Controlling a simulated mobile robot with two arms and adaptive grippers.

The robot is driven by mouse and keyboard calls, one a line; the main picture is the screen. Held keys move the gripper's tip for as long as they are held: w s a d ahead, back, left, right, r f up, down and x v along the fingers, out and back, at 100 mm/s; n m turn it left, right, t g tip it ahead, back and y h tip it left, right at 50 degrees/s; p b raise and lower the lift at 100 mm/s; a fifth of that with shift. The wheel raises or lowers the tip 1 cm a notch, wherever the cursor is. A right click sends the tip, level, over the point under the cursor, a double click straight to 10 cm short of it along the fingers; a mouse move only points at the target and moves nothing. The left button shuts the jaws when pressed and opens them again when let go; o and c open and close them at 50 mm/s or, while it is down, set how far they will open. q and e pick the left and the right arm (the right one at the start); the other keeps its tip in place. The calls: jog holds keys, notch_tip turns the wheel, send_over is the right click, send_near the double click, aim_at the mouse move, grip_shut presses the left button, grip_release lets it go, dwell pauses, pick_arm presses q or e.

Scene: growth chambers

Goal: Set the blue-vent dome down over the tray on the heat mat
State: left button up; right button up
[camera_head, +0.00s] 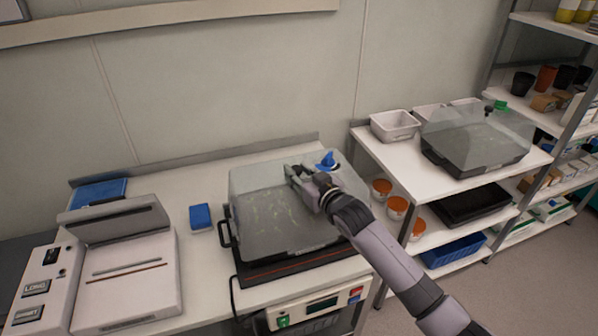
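The clear dome with a blue vent (260,180) is over the black tray (228,228) on the dark heat mat (300,266). The blue vent (328,160) shows at the dome's back right. The dome looks level, but I cannot tell whether its rim rests on the tray or is slightly above it. My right gripper (296,176) is at the top of the dome, left of the vent. Its wrist hides part of the dome, and I cannot tell whether its fingers are closed on it. My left gripper is not in view.
A second dome with a green vent (490,130) covers a tray on the right bench (390,158). A white sealing-type machine (125,270) and a blue block (200,216) are left of the mat. A controller (318,306) is below the bench front. Shelves (548,120) stand far right.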

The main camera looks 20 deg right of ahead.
jog(key=o, duration=0.3)
jog(key=shift+r, duration=0.1)
jog(key=shift+s+r, duration=0.1)
jog(key=shift+r, duration=0.45)
jog(key=b+v, duration=0.1)
jog(key=v, duration=1)
jog(key=shift+s+d, duration=0.15)
jog(key=shift+s, duration=0.25)
